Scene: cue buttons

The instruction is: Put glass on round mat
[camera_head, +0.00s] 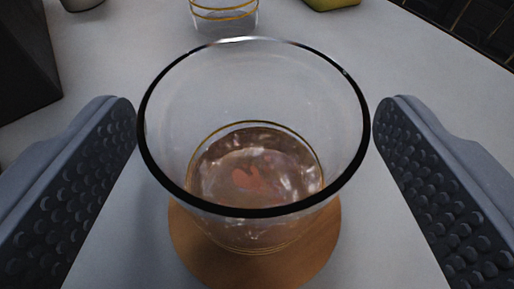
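A clear glass (255,222) with a dark rim and thin gold bands is upright in the middle of the view, with a pinkish pattern showing through its bottom. It appears to stand on the round brown mat (200,262), which shows around its base. The exact contact under the glass is hidden. My gripper (255,120) has one dark, studded finger on each side of the glass. The fingers are spread wide, and narrow gaps seem to separate them from the rim, with pale table visible lower down.
Another clear glass with gold bands (224,18) stands behind, cut off by the top edge. A grey round object (82,4) and a yellow-green object (332,4) are at the top. A dark block (25,65) stands at left. The pale table (400,60) is clear at right.

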